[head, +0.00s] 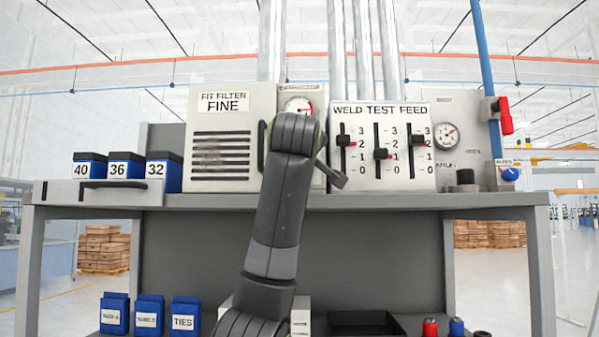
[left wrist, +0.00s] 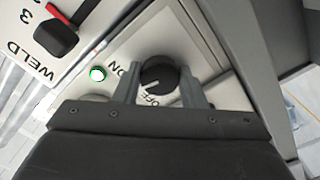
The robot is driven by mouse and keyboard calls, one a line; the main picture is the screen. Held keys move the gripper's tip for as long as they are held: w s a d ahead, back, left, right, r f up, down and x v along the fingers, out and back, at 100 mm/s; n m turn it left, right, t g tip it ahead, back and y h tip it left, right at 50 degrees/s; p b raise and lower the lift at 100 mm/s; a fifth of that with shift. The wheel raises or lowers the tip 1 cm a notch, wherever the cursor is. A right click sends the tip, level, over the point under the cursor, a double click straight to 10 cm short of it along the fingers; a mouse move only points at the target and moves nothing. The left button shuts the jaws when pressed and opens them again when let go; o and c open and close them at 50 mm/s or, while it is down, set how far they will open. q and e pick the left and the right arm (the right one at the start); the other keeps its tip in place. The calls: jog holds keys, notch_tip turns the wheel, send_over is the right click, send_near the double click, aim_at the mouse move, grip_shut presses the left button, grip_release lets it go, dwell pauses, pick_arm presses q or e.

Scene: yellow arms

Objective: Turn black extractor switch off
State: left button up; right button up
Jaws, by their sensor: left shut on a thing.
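The black extractor switch (left wrist: 159,75) is a round knob on a pale panel in the left wrist view. "ON" and "OFF" are printed beside it. A white mark on the knob lies on the side of these labels; I cannot tell exactly which it meets. In the head view my left arm covers the switch and the gripper. My right gripper is not in view.
The weld test feed panel (head: 381,108) with three sliders stands right of my arm. The fit filter box (head: 221,181) stands to its left. Blue bins (head: 126,172) line the shelf (head: 400,202). A gauge (head: 446,136) and red valve handle (head: 504,115) are at the right.

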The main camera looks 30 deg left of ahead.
pick_arm(q)
jog(key=shift+n+b, duration=2.05)
jog(key=shift+n, duration=3.75)
jog(key=o, duration=1)
jog(key=shift+r, duration=0.1)
